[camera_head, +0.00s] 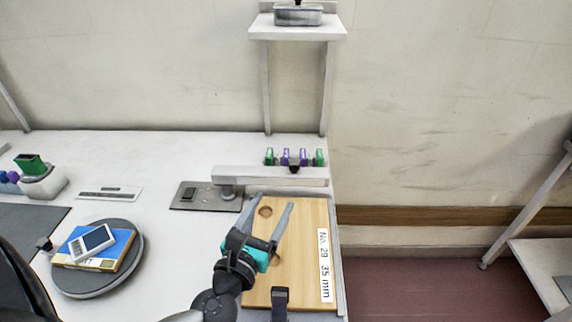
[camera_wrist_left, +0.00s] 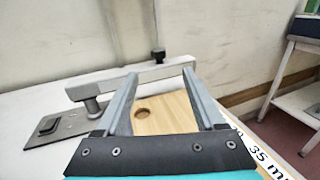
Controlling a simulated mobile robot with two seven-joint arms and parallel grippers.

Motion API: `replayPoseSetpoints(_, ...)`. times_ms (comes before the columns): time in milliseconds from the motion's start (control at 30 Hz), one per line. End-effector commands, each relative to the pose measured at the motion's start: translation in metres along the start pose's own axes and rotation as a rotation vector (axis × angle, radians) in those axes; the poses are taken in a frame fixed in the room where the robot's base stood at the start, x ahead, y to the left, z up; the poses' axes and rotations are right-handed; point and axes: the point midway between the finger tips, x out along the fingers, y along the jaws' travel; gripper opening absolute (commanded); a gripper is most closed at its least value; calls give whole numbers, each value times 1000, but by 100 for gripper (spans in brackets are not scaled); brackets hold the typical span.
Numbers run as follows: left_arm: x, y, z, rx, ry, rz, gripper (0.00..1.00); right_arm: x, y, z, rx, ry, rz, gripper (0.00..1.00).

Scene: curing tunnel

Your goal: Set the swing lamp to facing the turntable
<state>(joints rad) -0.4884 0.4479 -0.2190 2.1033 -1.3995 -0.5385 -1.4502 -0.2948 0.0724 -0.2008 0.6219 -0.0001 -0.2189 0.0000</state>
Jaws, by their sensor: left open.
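The swing lamp (camera_head: 270,176) is a long pale bar on a short grey post, standing on a dark grey base plate (camera_head: 207,197). In the left wrist view the bar (camera_wrist_left: 115,81) crosses beyond my fingers. The turntable (camera_head: 75,285) is a round grey disc at the left, bearing a blue and yellow box and a white device. My left gripper (camera_head: 268,206) is open and empty over a wooden board, in front of the bar and apart from it.
The wooden board (camera_head: 308,215) is labelled "No. 29 35 mm" and has a round hole. Green and purple clips (camera_head: 287,157) stand behind the bar. A raised shelf (camera_head: 297,30) stands at the back. Clear white table lies between turntable and base plate. The table ends right of the board.

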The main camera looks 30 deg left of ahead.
Motion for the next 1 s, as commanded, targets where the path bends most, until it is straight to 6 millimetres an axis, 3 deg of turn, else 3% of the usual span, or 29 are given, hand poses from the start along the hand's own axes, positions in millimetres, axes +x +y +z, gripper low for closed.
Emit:
replayPoseSetpoints(133,0,0,-13,-1,0,0,71,13,8,16,2,-22,11,50)
replayPoseSetpoints(367,13,0,-12,0,-2,0,71,10,9,14,1,-21,12,50)
replayPoseSetpoints(1000,109,0,-12,-1,-2,1,71,8,1,5,-2,-6,1,50)
